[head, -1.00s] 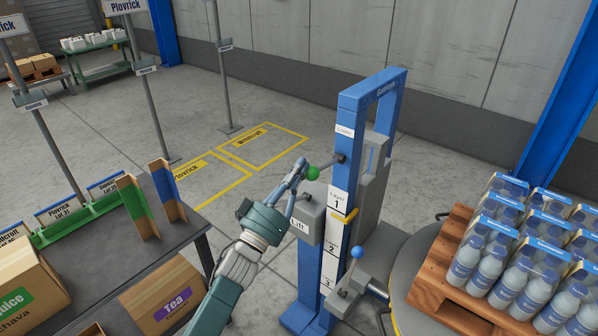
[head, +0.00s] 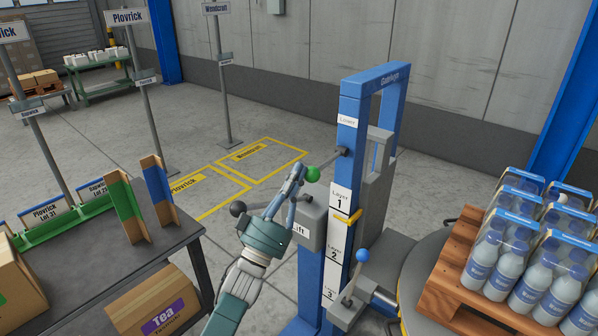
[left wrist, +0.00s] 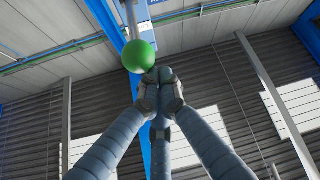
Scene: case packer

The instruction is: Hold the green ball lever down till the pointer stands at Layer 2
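The green ball (head: 312,174) sits at the end of a lever rod that slopes down from the blue post beneath the "Lower" label (head: 347,121). My left gripper (head: 300,170) is at the ball's left side, with its fingertips close against it. In the left wrist view the fingers (left wrist: 158,82) come together just below and right of the green ball (left wrist: 139,57), with nothing visible between them. Whether they touch the ball is unclear. The yellow pointer (head: 348,217) stands at the lower edge of the Layer 1 plate (head: 340,198), above the Layer 2 plate (head: 335,252). My right gripper is out of view.
A dark ball (head: 238,209) is left of my left gripper, by the grey "Lift" box (head: 312,222). A blue ball lever (head: 362,256) stands low in front of the post. A wooden pallet (head: 447,270) with bottle packs is right; a dark table (head: 150,243) is left.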

